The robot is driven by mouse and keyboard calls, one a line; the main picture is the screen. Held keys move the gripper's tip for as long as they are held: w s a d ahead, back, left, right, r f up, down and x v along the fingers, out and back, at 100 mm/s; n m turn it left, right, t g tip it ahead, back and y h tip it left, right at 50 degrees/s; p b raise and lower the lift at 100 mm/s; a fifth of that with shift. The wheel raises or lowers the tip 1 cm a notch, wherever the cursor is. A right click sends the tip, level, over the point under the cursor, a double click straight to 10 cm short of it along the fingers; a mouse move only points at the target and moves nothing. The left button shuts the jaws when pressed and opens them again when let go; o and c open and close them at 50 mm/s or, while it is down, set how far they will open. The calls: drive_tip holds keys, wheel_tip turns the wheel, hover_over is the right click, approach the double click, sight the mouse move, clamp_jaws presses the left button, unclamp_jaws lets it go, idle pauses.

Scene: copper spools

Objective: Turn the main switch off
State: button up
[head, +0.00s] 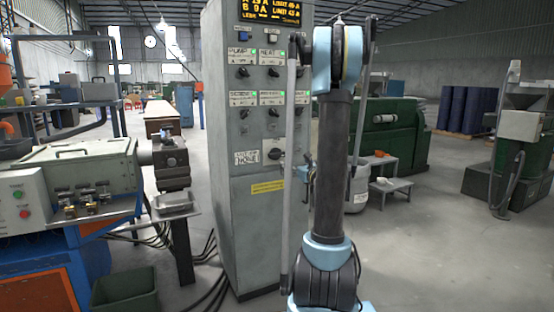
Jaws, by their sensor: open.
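A tall grey control cabinet (240,205) stands near the middle of the head view, just left of my arm. Low on its front is a larger dark rotary knob (275,156) beside a white label (246,157); it looks like the main switch, but the label is too small to read. I cannot tell the knob's position for sure. Above it are two rows of smaller labelled knobs with green lights. A lit display (270,12) shows yellow digits at the top. My arm rises in front of the cabinet's right side. I cannot make out my gripper.
A green machine (80,170) with an extended dark end stands left of the cabinet, with cables on the floor. A green bin (125,290) sits below it. A small grey step stand (388,185) and a green machine (400,140) are behind right. Open floor lies at right.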

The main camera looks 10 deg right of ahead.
sight(279, 156)
drive_tip(key=x, duration=1.7)
drive_tip(key=shift+w+d, duration=0.1)
drive_tip(key=shift+w, duration=0.15)
drive_tip(key=c, duration=1)
